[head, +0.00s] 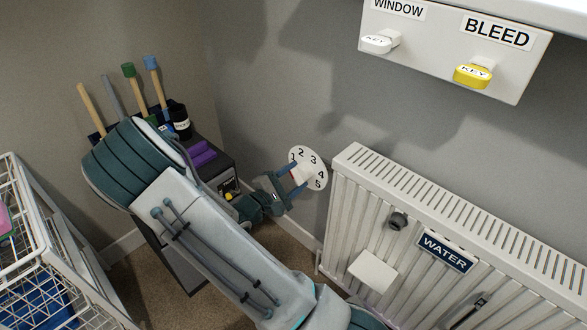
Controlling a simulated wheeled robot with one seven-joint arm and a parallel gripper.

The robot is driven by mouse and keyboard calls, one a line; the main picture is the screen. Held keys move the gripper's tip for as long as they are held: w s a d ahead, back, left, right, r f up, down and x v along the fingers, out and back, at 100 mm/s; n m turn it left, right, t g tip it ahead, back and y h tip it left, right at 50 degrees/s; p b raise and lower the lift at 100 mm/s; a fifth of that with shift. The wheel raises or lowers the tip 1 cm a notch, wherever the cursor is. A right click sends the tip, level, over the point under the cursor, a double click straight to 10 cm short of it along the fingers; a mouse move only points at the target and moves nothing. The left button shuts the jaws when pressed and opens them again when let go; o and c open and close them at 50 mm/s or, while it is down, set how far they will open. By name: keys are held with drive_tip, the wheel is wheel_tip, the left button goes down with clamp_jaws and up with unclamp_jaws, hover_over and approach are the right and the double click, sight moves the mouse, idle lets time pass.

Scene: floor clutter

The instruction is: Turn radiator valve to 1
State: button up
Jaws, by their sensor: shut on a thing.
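The radiator valve's white round dial (318,171), marked with the numbers 1 to 5, is at the left end of the white radiator (343,215). The 1 is at the dial's upper left and the 5 at its lower right. My gripper (296,178) is at the dial's left side, shut on the valve knob (301,173). Only a small pale part of the knob shows between the fingers. The pointer's setting cannot be made out. My arm comes up from the bottom of the head view.
A key board (430,48) with white (380,41) and yellow (473,75) keys hangs above. A dark cabinet (222,165) holding tools stands behind my arm. A white wire rack (45,255) is at left.

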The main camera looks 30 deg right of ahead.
drive_tip(key=n+p, duration=0.4)
drive_tip(key=shift+s+r, duration=0.1)
drive_tip(key=shift+r, duration=0.05)
drive_tip(key=shift+f+n+p, duration=0.2)
drive_tip(key=shift+n+p, duration=1.1)
drive_tip(key=shift+n, duration=0.2)
drive_tip(key=shift+c, duration=0.2)
drive_tip(key=o, duration=1)
drive_tip(key=p+v, duration=0.1)
drive_tip(key=v, duration=1.3)
